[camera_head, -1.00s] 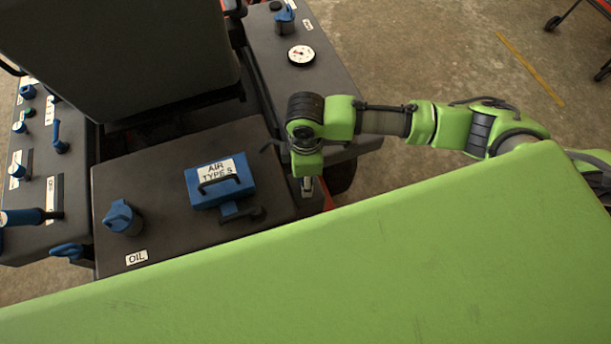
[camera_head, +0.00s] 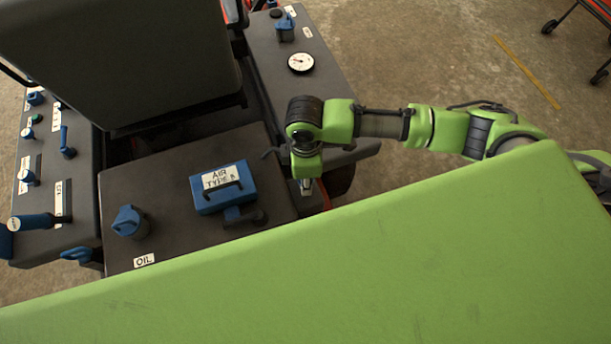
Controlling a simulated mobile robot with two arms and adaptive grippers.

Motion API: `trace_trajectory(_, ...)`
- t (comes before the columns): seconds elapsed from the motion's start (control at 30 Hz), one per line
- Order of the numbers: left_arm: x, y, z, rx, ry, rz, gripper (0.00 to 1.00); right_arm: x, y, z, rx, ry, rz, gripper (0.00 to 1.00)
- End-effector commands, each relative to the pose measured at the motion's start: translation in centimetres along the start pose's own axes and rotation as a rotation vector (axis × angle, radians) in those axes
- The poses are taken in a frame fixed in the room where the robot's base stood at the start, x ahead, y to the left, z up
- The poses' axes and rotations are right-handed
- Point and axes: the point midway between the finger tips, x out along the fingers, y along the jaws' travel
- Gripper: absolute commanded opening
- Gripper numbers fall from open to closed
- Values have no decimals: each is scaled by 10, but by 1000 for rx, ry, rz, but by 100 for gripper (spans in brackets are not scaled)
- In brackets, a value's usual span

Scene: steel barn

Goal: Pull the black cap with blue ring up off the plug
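I cannot make out a black cap with a blue ring for certain. A dark round fitting with a blue top (camera_head: 130,222) stands by the OIL label on the middle panel. Another blue-topped fitting (camera_head: 285,30) stands on the far right panel. No plug can be told apart under either. My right gripper (camera_head: 306,187) points down beside the right edge of the middle panel, apart from both fittings. Its fingertips are small and partly hidden by its green wrist, so its opening is unclear. My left gripper is out of view.
A blue box with a handle (camera_head: 222,188), labelled AIR, sits on the middle panel. A seat back (camera_head: 115,60) rises behind it. The left panel (camera_head: 40,180) carries several blue levers and knobs. A round gauge (camera_head: 301,62) is on the right panel. Concrete floor (camera_head: 430,50) is open beyond.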

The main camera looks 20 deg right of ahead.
Motion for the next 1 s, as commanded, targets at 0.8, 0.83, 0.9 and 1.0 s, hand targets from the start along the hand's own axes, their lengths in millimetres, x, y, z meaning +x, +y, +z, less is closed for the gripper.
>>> trace_trajectory(0.8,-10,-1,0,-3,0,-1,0,-10,0,0,0,2,1,38)
trace_trajectory(0.83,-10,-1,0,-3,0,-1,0,-12,1,-1,1,2,2,38)
trace_trajectory(0.9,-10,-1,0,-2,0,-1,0,-18,1,-1,1,3,2,38)
trace_trajectory(1.0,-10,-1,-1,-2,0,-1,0,-35,1,0,0,3,4,38)
